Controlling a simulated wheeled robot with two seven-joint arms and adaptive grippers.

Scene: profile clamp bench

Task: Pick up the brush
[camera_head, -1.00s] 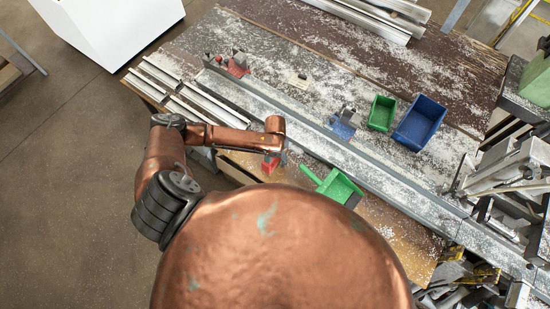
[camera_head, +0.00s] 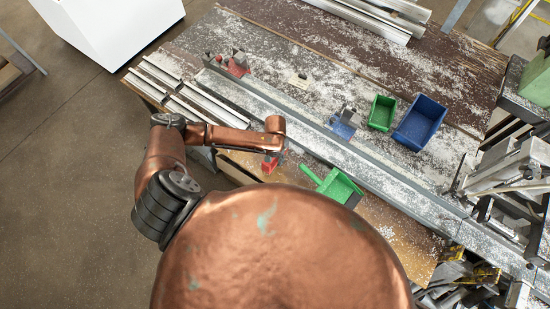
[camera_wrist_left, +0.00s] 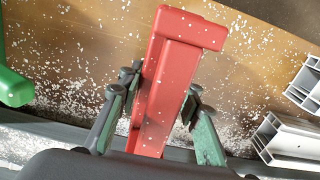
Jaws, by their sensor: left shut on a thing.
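The brush, a red block-like piece with a wider red end, shows in the left wrist view (camera_wrist_left: 178,75) between the two fingers of my left gripper (camera_wrist_left: 162,88). The fingers are shut on it, one on each side. In the head view the brush shows as a small red patch (camera_head: 269,165) just below my left wrist, at the near edge of the bench. My left gripper (camera_head: 273,155) is small there and partly hidden by the wrist. No bristles can be made out. My right gripper is not in view.
A green dustpan (camera_head: 341,187) lies right of the brush. A long metal rail (camera_head: 300,122) crosses the chip-strewn bench. Red (camera_head: 237,66) and blue (camera_head: 344,124) clamps, a green bin (camera_head: 382,113) and a blue bin (camera_head: 419,121) stand beyond. Metal profiles (camera_head: 205,105) lie left.

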